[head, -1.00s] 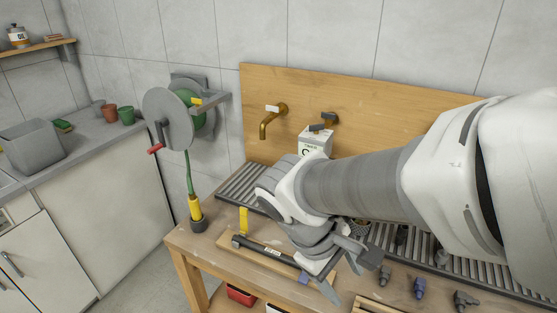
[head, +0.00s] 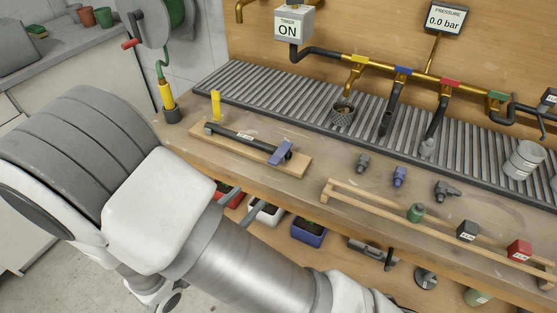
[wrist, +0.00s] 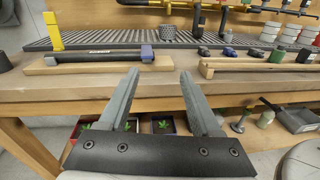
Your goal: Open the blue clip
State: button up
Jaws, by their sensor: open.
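The blue clip (head: 281,152) lies low across the right end of a black tube (head: 238,136) on a wooden board (head: 295,166). It also shows in the wrist view (wrist: 147,53). At the tube's other end a yellow clip (head: 216,105) stands upright; it shows in the wrist view too (wrist: 53,31). My gripper (head: 244,200) is in front of the table edge, apart from the board. In the wrist view its two fingers (wrist: 160,76) are spread with nothing between them, and the blue clip is beyond them.
Grey, blue and dark fittings (head: 399,176) lie right of the board. A wooden rack (head: 340,202) holds several coloured parts near the front edge. Bins with plants (head: 308,231) sit on the shelf below. A slatted drain (head: 300,102) runs behind.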

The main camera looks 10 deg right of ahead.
aim_at(272, 164)
jog(key=w+d, duration=0.2)
jog(key=w, duration=0.2)
jog(key=w+d+f+n+t+y+b, duration=0.1)
jog(key=w+d, duration=0.2)
jog(key=w, duration=0.2)
jog(key=w+d+f+n+b, duration=0.1)
jog(key=w+d, duration=0.1)
jog(key=w, duration=0.3)
jog(key=shift+d+t, duration=0.3)
jog(key=shift+d, duration=0.1)
jog(key=shift+f, duration=0.1)
grip_shut()
jog(key=shift+s, duration=0.1)
dwell(0.8)
